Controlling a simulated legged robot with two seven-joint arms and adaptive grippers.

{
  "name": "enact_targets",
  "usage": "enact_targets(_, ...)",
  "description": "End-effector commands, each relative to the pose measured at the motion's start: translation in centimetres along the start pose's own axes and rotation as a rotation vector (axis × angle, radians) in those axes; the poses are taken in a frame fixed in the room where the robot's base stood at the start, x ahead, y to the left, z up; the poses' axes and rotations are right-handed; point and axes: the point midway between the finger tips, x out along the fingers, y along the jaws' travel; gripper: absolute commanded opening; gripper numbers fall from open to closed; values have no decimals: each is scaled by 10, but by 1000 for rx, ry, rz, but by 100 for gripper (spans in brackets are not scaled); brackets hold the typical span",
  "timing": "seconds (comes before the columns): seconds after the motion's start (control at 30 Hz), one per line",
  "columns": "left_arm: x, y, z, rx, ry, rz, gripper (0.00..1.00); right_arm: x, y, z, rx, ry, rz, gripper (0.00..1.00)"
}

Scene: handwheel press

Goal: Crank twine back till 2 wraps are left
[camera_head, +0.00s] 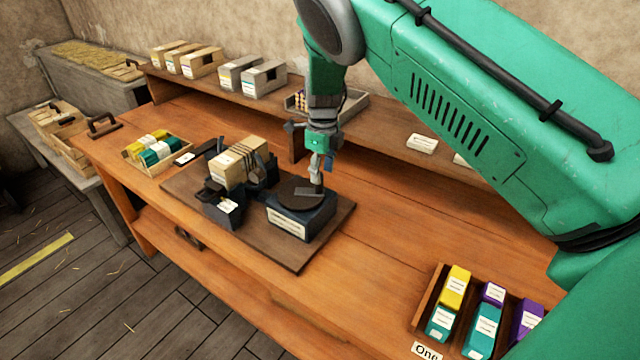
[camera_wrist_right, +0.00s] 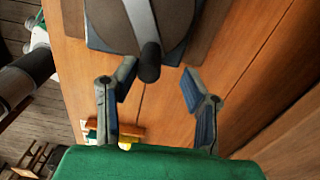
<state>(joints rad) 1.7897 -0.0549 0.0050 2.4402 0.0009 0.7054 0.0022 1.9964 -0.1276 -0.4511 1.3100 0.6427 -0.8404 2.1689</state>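In the head view a dark block (camera_head: 303,222) with a pale label carries a round dark handwheel (camera_head: 296,191). The wrist view shows the wheel (camera_wrist_right: 138,22) with a light bar across it and a dark crank knob (camera_wrist_right: 149,62). My right gripper (camera_head: 320,172) is above the wheel's right side. In the wrist view my right gripper (camera_wrist_right: 159,78) is open, with its fingers apart on either side of the knob's end, not closed on it. Beside the wheel a beige block (camera_head: 232,168) has dark bands at its right end; I cannot count twine wraps. My left gripper is not in view.
The press sits on a dark board (camera_head: 300,258) on the wooden bench (camera_head: 385,240). A tray of coloured boxes (camera_head: 158,168) stands left, another tray (camera_head: 425,295) at front right. A raised shelf (camera_head: 385,137) with cartons runs behind.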

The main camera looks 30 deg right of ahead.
Motion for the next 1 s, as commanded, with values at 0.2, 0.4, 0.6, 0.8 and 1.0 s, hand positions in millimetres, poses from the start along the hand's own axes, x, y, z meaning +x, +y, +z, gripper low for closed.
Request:
enact_targets(0.2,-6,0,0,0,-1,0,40,33,6,5,-5,5,-6,39)
enact_targets(0.4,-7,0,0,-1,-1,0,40,44,6,6,-5,3,-7,39)
enact_targets(0.6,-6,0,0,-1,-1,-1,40,46,2,3,-4,1,-3,39)
enact_targets(0.8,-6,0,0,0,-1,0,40,48,0,2,-4,1,0,0)
enact_targets(1.0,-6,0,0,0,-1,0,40,48,2,2,-2,6,-4,0)
